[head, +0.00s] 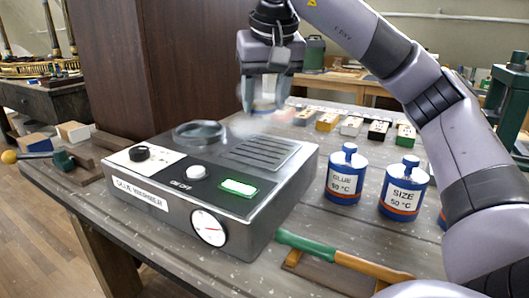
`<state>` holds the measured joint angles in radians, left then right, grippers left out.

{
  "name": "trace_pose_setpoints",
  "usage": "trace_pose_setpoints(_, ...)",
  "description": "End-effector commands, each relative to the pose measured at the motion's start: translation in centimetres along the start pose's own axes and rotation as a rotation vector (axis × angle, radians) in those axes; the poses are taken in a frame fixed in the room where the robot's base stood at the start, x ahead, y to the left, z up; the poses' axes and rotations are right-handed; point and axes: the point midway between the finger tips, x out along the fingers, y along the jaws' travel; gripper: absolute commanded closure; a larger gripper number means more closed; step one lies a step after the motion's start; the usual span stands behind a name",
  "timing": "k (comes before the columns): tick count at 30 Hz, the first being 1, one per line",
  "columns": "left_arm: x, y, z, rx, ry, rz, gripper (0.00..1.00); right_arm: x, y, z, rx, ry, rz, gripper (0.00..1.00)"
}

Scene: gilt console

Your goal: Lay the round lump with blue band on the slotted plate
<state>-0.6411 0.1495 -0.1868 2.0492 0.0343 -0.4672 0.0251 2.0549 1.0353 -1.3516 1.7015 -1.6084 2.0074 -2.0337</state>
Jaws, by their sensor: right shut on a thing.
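The glue warmer (135,192) is a grey metal box on the bench, with a slotted plate (262,152) on the right of its top. My right gripper (264,103) hangs above the back of this plate, fingers pointing down. It is shut on a small pale round lump with a blue band (263,106), which looks blurred and partly hidden between the fingers. The lump appears to be held above the plate, apart from it. A whitish haze lies just below it. The slots of the plate look bare. My left gripper is not in view.
A round glass-like ring (200,132) sits left of the slotted plate. Blue jars marked GLUE (343,182) and SIZE (403,195) stand to the right. A green-and-orange handled tool (335,257) lies in front. Small boxes (351,126) line the back; a dark wooden panel (150,70) rises behind.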

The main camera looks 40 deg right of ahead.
Motion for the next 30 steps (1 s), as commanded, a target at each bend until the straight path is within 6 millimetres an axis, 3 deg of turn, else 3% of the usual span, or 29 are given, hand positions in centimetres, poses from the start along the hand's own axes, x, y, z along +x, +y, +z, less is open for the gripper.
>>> trace_pose_setpoints(2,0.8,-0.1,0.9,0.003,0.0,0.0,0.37,1.9,0.0,0.8,-0.001,-0.002,0.0,0.79)
trace_pose_setpoints(10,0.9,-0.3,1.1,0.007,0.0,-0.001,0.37,3.4,0.1,1.4,0.001,0.0,0.0,0.79)
trace_pose_setpoints(17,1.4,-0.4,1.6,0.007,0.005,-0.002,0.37,6.5,0.1,2.7,0.0,-0.001,0.001,0.79)
trace_pose_setpoints(29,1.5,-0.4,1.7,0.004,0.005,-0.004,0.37,7.1,0.0,2.9,0.0,0.0,-0.001,0.79)
trace_pose_setpoints(30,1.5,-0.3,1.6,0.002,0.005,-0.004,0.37,7.0,0.0,2.9,0.0,0.0,-0.001,0.37)
